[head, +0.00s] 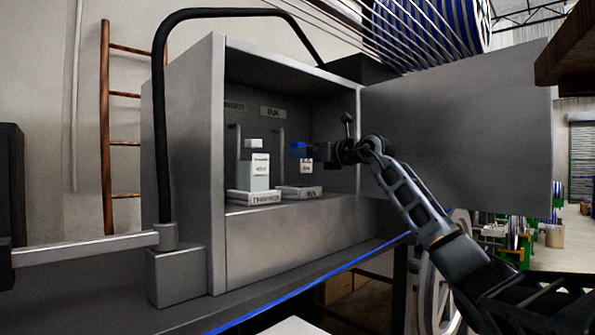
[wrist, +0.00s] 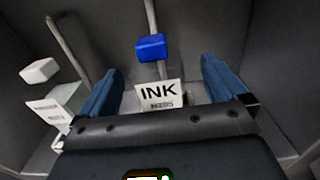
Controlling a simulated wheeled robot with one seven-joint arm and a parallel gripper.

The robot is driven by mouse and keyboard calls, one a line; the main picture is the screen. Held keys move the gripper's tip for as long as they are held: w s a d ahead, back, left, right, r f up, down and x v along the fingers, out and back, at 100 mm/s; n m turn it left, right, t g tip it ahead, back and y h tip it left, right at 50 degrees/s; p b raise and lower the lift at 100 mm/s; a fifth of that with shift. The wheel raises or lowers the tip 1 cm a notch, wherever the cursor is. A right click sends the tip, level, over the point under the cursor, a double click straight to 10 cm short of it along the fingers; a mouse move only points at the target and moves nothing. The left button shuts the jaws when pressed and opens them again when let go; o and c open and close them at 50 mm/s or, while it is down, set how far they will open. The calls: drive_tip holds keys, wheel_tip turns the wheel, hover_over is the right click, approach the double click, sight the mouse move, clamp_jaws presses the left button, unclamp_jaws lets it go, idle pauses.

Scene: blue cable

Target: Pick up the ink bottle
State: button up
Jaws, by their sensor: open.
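The ink bottle stands in the open grey cabinet, with a blue cap (head: 298,150) and a white label (head: 306,166). In the wrist view its blue cap (wrist: 150,47) and its white INK label (wrist: 160,94) show between my fingers. My gripper (head: 322,153) reaches in from the right, at about cap height. In the wrist view my gripper (wrist: 163,72) is open, one finger on each side of the bottle, with visible gaps. The bottle's lower part is hidden in the wrist view by my gripper's body.
A white bottle (head: 260,172) with a white cap stands just left of the ink bottle, on a labelled block (head: 253,197). Another labelled block (head: 299,192) lies beneath the ink bottle. Upright rods stand behind. The cabinet door (head: 455,130) is open at right.

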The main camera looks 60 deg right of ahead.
drive_tip(key=x, duration=0.2)
drive_tip(key=p+x, duration=0.1)
drive_tip(key=x, duration=0.1)
drive_tip(key=shift+w+a+f, duration=0.2)
drive_tip(key=shift+f, duration=0.05)
drive_tip(key=c, duration=1.1)
